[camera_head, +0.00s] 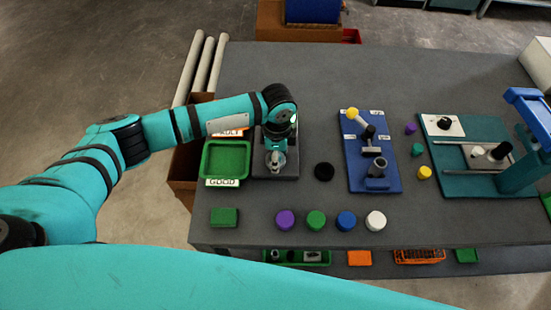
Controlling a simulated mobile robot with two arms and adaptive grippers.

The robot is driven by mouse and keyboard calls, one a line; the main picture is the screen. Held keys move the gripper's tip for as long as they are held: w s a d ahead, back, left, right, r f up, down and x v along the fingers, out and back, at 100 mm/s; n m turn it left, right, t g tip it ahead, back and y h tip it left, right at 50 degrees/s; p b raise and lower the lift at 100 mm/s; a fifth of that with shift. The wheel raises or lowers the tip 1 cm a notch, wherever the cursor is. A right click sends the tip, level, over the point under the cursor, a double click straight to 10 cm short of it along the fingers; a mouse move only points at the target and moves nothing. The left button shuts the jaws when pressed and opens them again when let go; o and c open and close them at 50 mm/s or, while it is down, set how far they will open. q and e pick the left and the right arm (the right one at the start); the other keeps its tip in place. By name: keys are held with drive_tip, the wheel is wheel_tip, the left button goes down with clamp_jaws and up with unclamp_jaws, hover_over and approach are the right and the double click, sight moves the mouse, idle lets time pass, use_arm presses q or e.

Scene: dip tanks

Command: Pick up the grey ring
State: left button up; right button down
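My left gripper (276,163) points down over a dark grey block (289,172) beside the green tray. Its fingertips are small here, and I cannot tell whether they are open or shut or hold anything. I cannot pick out a grey ring with certainty. A dark grey, round, hollow-looking piece (377,168) stands on the blue board (357,180), to the right of my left gripper and apart from it. A black round disc (324,171) lies on the table between them. My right gripper is not in view.
Purple (285,220), green (316,220), blue (346,221) and white (376,220) round pieces line the front of the grey table (300,70). A green tray (205,160) labelled GOOD is at left. A teal fixture (462,185) stands at right. The back of the table is clear.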

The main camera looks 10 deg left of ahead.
use_arm(q)
drive_tip(key=c, duration=0.4)
